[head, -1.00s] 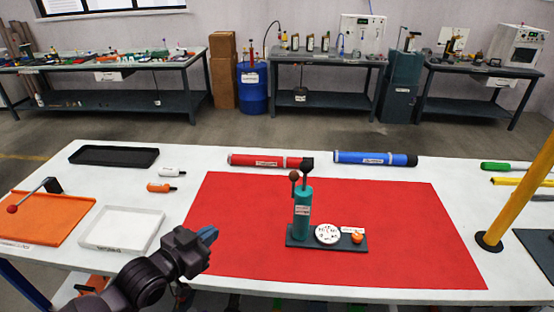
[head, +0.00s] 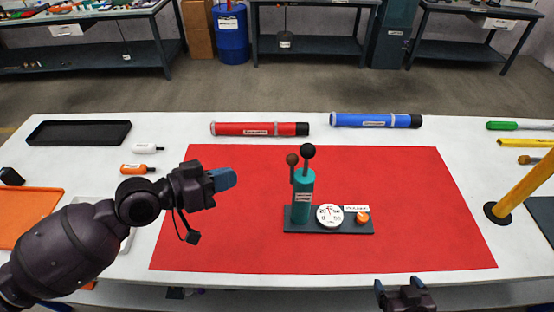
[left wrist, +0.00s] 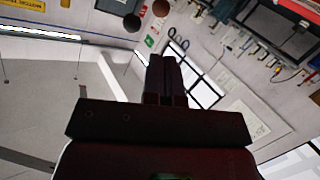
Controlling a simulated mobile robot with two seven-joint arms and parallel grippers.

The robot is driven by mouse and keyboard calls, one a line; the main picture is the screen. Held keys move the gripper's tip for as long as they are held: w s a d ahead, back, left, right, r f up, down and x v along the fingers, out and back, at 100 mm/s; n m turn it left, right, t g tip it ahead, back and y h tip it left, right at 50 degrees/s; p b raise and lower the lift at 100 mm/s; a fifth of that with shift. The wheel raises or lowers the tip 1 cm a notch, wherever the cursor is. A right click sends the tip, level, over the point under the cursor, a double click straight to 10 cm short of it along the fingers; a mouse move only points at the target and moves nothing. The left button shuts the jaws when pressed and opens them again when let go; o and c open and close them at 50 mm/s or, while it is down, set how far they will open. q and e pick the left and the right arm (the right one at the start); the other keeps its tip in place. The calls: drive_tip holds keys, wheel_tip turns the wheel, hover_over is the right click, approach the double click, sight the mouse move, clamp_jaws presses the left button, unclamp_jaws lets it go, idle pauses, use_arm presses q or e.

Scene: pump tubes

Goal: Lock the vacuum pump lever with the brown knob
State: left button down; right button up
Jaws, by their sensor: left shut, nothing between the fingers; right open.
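The vacuum pump is a teal cylinder (head: 304,203) standing upright on a dark base plate (head: 296,228) with a round white gauge (head: 330,215) and an orange knob (head: 362,217). Two levers rise from its top, one with a brown knob (head: 292,160) and one with a black knob (head: 308,151). In the left wrist view the brown knob (left wrist: 160,8) and black knob (left wrist: 132,23) show at the top edge. My left gripper (head: 228,179) is shut and empty, left of the pump and apart from it. My right gripper (head: 405,289) is open at the table's front edge.
The pump stands on a red mat (head: 430,220). A red tube (head: 255,129) and a blue tube (head: 370,120) lie behind it. A yellow post (head: 525,187) stands at right. A black tray (head: 78,132) and white and orange markers lie at left.

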sight(287, 161)
use_arm(q)
drive_tip(key=x, duration=1.1)
drive_tip(key=shift+w+d+f+b, duration=0.1)
drive_tip(key=shift+w+d+b, duration=0.15)
drive_tip(key=shift+b, duration=0.15)
use_arm(e)
drive_tip(key=shift+w+a, duration=0.15)
drive_tip(key=shift+w, duration=0.35)
use_arm(q)
drive_tip(key=shift+w+d+f, duration=0.1)
drive_tip(key=shift+w+d, duration=0.15)
drive_tip(key=shift+d, duration=0.15)
use_arm(e)
drive_tip(key=shift+w, duration=0.15)
drive_tip(key=shift+s+f+b, duration=0.2)
drive_tip(key=shift+f+b, duration=0.2)
use_arm(q)
drive_tip(key=shift+w+d+f, duration=0.15)
drive_tip(key=shift+w+d, duration=0.15)
drive_tip(key=shift+w, duration=0.45)
use_arm(e)
drive_tip(key=shift+r, duration=0.2)
